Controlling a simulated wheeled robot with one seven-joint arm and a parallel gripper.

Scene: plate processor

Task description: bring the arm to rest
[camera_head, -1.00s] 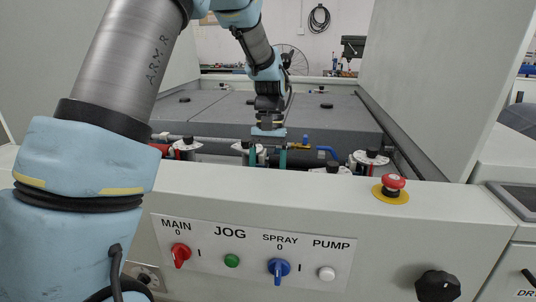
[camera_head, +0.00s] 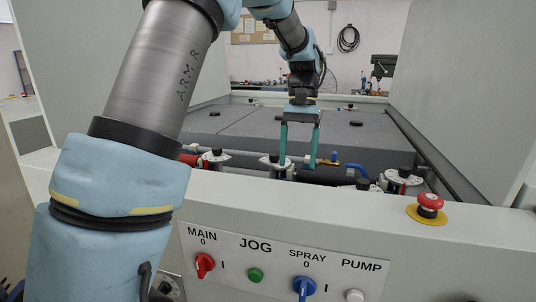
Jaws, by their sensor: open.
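My arm rises at the left and reaches over the machine's front panel (camera_head: 420,240) into its bay. My gripper (camera_head: 298,168) points down with its two teal fingers spread apart. Nothing shows between the fingers. The fingertips are just above or in front of the dark pipe (camera_head: 330,174) and beside a round white-flanged fitting with a black knob (camera_head: 273,159). I cannot tell whether they touch either.
The front panel carries a red MAIN switch (camera_head: 204,265), a green JOG button (camera_head: 255,275), a blue SPRAY switch (camera_head: 304,286) and a white PUMP button (camera_head: 355,296). A red emergency button (camera_head: 430,202) sits on the right ledge. Grey side walls flank the bay.

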